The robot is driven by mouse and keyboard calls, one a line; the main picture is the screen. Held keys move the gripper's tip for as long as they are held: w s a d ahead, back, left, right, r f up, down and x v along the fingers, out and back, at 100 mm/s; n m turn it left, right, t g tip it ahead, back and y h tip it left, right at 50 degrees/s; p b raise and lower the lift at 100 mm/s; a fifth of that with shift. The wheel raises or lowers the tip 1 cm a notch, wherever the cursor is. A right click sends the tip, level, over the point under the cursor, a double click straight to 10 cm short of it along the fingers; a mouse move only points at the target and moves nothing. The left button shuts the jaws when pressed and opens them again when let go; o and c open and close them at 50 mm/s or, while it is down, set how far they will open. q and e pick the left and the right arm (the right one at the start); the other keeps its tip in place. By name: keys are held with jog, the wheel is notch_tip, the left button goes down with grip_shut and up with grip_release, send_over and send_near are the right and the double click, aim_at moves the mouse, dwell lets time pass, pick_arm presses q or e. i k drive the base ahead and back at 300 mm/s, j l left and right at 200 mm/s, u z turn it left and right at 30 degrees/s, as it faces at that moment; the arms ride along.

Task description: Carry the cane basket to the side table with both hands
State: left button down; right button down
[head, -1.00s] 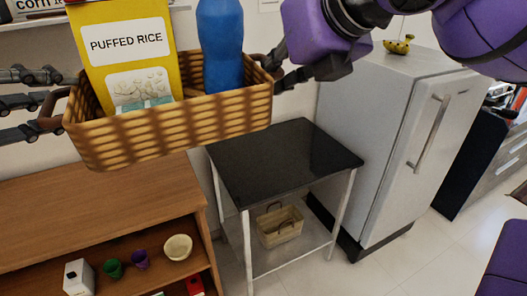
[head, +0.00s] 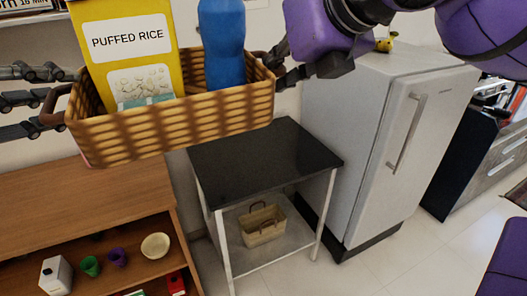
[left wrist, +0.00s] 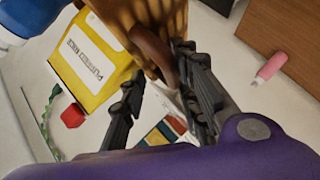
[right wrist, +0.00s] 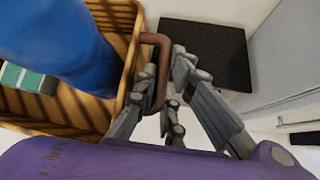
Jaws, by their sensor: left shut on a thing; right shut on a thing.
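The cane basket (head: 175,128) is held in the air between my two grippers, roughly level. It holds a yellow puffed rice box (head: 125,50) and a blue bottle (head: 221,45). My left gripper (head: 58,105) is shut on the basket's left brown handle, which also shows in the left wrist view (left wrist: 152,48). My right gripper (head: 280,66) is shut on the right handle, seen in the right wrist view (right wrist: 158,70). The side table (head: 265,160) has a bare black top and pale metal legs. It stands below and to the right of the basket.
A wooden shelf unit (head: 90,205) stands below the basket at left, with cups and a bowl (head: 155,245). A small basket (head: 262,226) sits on the side table's lower shelf. A white fridge (head: 390,150) stands right of the table, with a yellow object (head: 385,44) on top.

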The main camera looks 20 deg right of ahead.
aim_at(258, 150)
jog(key=k+l, duration=0.1)
jog(key=l, duration=0.45)
jog(key=k+l, duration=0.1)
jog(key=l, duration=0.45)
jog(key=k+l, duration=0.1)
jog(key=l, duration=0.45)
